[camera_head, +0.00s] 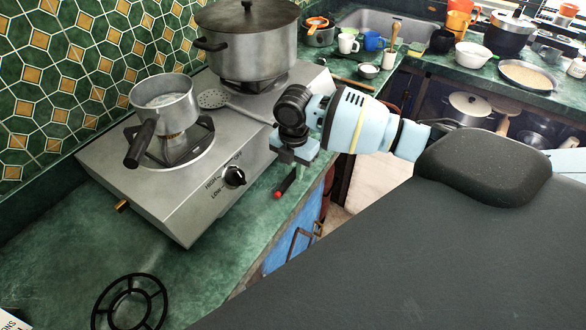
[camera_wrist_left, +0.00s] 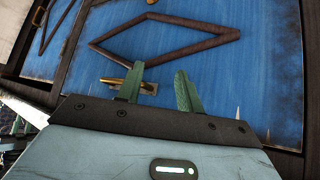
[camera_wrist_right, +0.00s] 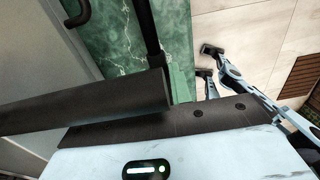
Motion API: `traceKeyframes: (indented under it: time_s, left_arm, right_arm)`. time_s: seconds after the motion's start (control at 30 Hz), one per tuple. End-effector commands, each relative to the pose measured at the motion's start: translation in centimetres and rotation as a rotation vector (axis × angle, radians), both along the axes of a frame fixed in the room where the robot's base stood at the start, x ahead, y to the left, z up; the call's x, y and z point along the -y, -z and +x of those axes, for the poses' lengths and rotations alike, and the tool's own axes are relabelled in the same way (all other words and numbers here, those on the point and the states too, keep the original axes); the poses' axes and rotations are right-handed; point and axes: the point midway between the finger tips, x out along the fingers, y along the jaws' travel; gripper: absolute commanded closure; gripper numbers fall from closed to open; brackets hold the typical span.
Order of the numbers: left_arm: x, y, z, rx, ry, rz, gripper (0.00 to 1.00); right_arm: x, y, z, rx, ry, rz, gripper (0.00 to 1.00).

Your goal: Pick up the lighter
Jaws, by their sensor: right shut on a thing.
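The lighter (camera_head: 286,183) is a slim black stick with a red tip, slanting down from my right gripper (camera_head: 295,163) above the counter's front edge, beside the stove. My right gripper is shut on it; its jaws partly hide the upper end. In the right wrist view a black rod, apparently the lighter (camera_wrist_right: 150,30), runs up from the fingers over green counter. A thick dark bar crosses close to that camera and hides part of the jaws; I cannot tell whether it belongs to the lighter. My left gripper (camera_wrist_left: 160,86) is open and empty before a blue cabinet door.
The gas stove (camera_head: 190,214) holds a small saucepan (camera_head: 166,103) and a large lidded pot (camera_head: 248,45). A skimmer (camera_head: 215,99) lies between them. A loose burner grate (camera_head: 130,303) lies on the green counter. Cups and bowls crowd the sink area. The near counter is mostly clear.

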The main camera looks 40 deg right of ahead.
Motion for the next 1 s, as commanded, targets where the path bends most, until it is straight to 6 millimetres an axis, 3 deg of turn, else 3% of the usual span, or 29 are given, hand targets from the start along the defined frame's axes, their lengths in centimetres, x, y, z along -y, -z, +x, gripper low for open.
traceKeyframes:
  time_s: [0.37,1.0]
  left_arm:
    - [0.2,-0.3,0.2,0.006,-0.005,-0.005,0.64]
    - [-0.2,-0.6,0.5,0.015,0.005,0.006,0.64]
  right_arm:
    - [0.0,-6.2,0.1,0.006,0.000,0.000,1.00]
    - [5.3,-6.1,-12.6,-0.003,0.000,-0.006,1.00]
